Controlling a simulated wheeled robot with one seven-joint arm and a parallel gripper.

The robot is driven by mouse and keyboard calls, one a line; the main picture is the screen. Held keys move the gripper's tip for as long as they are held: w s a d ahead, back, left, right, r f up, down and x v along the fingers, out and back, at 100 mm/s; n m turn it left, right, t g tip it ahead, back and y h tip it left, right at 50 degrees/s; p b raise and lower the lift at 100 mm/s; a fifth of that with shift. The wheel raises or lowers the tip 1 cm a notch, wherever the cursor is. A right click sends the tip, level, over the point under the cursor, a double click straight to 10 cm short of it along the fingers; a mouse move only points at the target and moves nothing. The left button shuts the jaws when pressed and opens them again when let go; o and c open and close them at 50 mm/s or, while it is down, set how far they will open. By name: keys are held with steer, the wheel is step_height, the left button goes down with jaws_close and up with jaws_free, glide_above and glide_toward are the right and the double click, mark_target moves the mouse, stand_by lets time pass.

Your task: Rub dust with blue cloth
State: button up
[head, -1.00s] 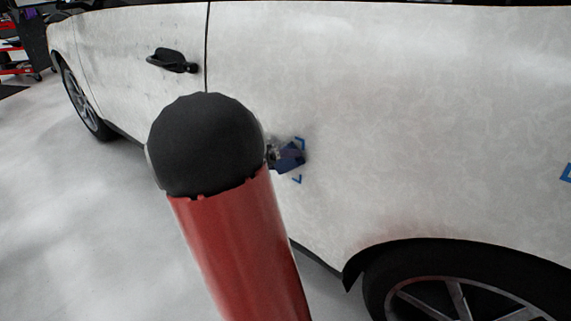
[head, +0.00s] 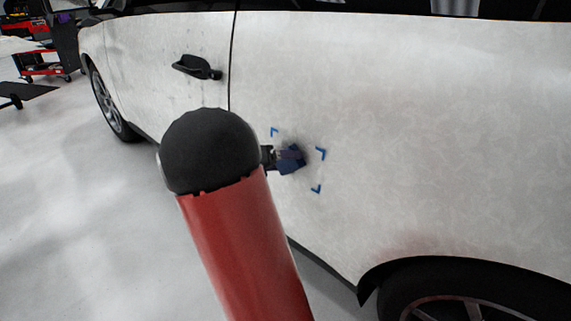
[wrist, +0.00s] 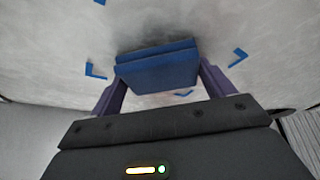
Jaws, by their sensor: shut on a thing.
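The blue cloth (wrist: 158,70) is a folded block held between the two purple fingers of my gripper (wrist: 160,88) in the wrist view. In the head view my gripper (head: 283,158) is partly hidden behind my red and black arm, and the cloth (head: 292,160) is at the white car panel. The cloth appears to be against or very near the panel; exact contact cannot be told. Dark dust (wrist: 190,93) shows faintly on the panel around the cloth. Blue corner marks (head: 321,153) frame this patch; several also show in the wrist view (wrist: 238,57).
The white car (head: 420,130) fills the right side, with a black door handle (head: 196,67) at upper left and a wheel (head: 450,295) at lower right. A red cart (head: 45,66) stands far left.

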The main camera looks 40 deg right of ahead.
steer(key=shift+s+d+r, duration=0.15)
steer(key=shift+s+r, duration=0.15)
steer(key=shift+s, duration=1.25)
steer(key=shift+s+d+r, duration=0.15)
steer(key=shift+s+r, duration=0.1)
steer(key=shift+s, duration=1.3)
steer(key=shift+s+d+r, duration=0.15)
steer(key=shift+s+r, duration=0.15)
steer(key=shift+s, duration=1.25)
steer(key=a, duration=0.6)
steer(key=shift+s+r, duration=0.2)
steer(key=shift+s, duration=0.05)
steer(key=shift+a, duration=0.1)
